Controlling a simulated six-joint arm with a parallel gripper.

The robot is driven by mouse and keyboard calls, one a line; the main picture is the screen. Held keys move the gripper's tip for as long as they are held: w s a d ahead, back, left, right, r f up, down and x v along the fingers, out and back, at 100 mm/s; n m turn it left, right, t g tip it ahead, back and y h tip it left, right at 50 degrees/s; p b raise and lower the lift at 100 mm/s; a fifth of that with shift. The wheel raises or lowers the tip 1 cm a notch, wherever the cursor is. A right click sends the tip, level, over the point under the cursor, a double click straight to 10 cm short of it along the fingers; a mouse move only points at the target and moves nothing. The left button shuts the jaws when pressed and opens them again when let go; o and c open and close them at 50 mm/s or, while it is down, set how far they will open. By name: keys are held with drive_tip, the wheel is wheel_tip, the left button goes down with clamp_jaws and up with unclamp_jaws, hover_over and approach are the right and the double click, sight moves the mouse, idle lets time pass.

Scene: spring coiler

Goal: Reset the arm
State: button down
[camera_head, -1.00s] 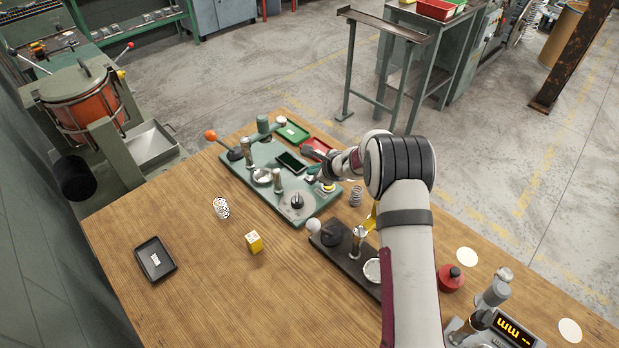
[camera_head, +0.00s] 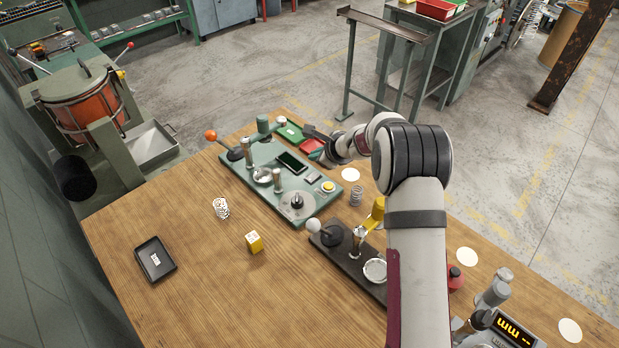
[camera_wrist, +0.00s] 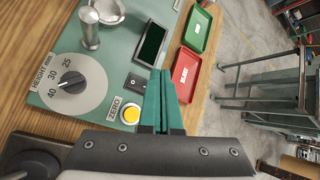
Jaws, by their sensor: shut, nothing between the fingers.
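My arm reaches in from the right in the head view. My gripper (camera_wrist: 162,88) has teal fingers pressed together with nothing between them, and it hangs over the right edge of the green gauge panel (camera_wrist: 108,30). The same panel lies on the wooden table in the head view (camera_head: 262,185). In the wrist view the fingertips appear beside a black rocker switch (camera_wrist: 140,82) and a yellow ZERO button (camera_wrist: 130,114). In the head view the fingertips are small and partly hidden by the wrist.
A red tray (camera_head: 312,146) and a green tray (camera_head: 292,132) sit behind the panel. A spring (camera_head: 356,196) stands right of it. A black lever device (camera_head: 345,262) is nearer.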

drive_tip(key=s+a+r+n+g, duration=0.1)
drive_tip(key=s+r+n+g, duration=0.1)
drive_tip(key=s+r+n, duration=0.65)
drive_tip(key=s+a+r+n+g, duration=0.15)
drive_tip(key=s+r, duration=0.45)
drive_tip(key=s, duration=0.8)
drive_tip(key=s+d+n+g+h, duration=0.1)
drive_tip(key=s+d+n+g, duration=0.1)
drive_tip(key=s, duration=1)
drive_tip(key=s+d+f+n+g+h, duration=0.1)
drive_tip(key=s+d+n, duration=0.3)
drive_tip(key=s, duration=0.9)
drive_tip(key=shift+d+f+n+g+h, duration=0.3)
drive_tip(key=shift+d+g+h, duration=0.25)
drive_tip(key=shift+d, duration=0.55)
